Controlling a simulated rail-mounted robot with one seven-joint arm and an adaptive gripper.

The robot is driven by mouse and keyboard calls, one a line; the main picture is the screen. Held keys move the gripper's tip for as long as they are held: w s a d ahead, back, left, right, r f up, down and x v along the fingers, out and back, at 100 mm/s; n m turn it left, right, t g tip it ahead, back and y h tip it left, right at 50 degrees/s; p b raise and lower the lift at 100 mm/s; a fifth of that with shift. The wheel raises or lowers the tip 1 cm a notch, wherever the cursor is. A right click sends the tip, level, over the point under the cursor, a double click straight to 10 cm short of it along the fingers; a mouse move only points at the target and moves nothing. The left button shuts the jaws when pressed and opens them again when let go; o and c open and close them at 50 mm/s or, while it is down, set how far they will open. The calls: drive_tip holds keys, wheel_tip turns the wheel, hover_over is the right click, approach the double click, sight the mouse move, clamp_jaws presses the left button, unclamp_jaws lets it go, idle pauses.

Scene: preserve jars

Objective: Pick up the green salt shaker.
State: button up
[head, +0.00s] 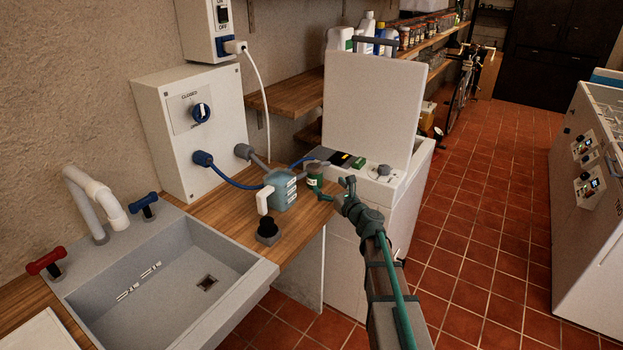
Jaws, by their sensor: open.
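The green salt shaker (314,180) appears to be the small green cylinder with a pale band and a grey top. It stands upright near the right end of the wooden counter, just right of a teal box. My gripper (338,191) reaches in from the lower right, with its fingers toward the shaker. The gripper is open, with one finger pointing up and the other stretching left close to the shaker's lower right side. At this size I cannot tell whether that finger touches it. Nothing shows between the fingers.
The teal box (280,190), a white handled piece (264,200) and a black knob-like object (268,231) crowd the shaker's left. A blue hose (235,183) runs behind. A white machine with a raised lid (371,110) stands right. A sink (165,275) lies at front left.

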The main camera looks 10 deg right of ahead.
sight(319, 177)
drive_tip(key=p+x, duration=0.3)
drive_tip(key=x, duration=0.7)
drive_tip(key=shift+d+f, duration=0.15)
drive_tip(key=c, duration=1.6)
drive_tip(key=shift+o, duration=0.2)
